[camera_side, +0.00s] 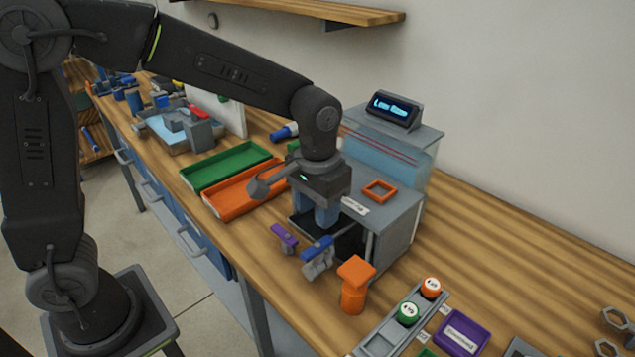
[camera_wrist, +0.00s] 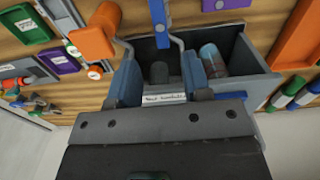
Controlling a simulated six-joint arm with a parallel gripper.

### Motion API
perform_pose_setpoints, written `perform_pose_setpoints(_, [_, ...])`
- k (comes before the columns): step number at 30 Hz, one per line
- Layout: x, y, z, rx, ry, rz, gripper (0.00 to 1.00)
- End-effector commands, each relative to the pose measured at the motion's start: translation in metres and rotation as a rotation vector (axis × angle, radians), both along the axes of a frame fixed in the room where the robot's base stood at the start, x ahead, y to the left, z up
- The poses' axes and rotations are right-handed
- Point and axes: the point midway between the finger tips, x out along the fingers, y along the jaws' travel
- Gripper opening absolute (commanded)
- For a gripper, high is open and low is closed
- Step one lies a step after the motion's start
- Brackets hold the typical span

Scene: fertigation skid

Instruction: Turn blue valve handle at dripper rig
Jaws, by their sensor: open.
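The blue valve handle (camera_side: 318,247) sits on a grey valve body (camera_side: 318,266) at the front of the grey dripper rig (camera_side: 386,222). In the wrist view the blue handle (camera_wrist: 160,26) shows as an upright bar just beyond my fingertips, between their lines. My gripper (camera_side: 323,218) points down just above and behind the handle, by the rig's dark open bay. My gripper (camera_wrist: 152,48) is open, its two fingers apart with nothing between them. I cannot tell how close the fingertips are to the handle.
A purple handle (camera_side: 284,236) is left of the blue one. An orange knob (camera_side: 355,272) stands close at right, also in the wrist view (camera_wrist: 95,32). Green (camera_side: 224,163) and orange (camera_side: 238,193) trays lie at left. A lit display (camera_side: 394,108) tops the rig's tank.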

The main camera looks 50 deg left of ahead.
Motion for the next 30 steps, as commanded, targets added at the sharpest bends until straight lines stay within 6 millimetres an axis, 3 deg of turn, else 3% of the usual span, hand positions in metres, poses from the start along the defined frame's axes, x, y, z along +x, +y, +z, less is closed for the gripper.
perform_pose_setpoints(4, [0.0, 0.0, 0.031, -0.001, -0.004, 0.0, 0.45])
perform_pose_setpoints(10, [0.0, 0.0, 0.052, 0.0, -0.001, 0.001, 0.45])
perform_pose_setpoints(30, [0.0, 0.0, 0.056, 0.0, 0.0, 0.001, 0.45])
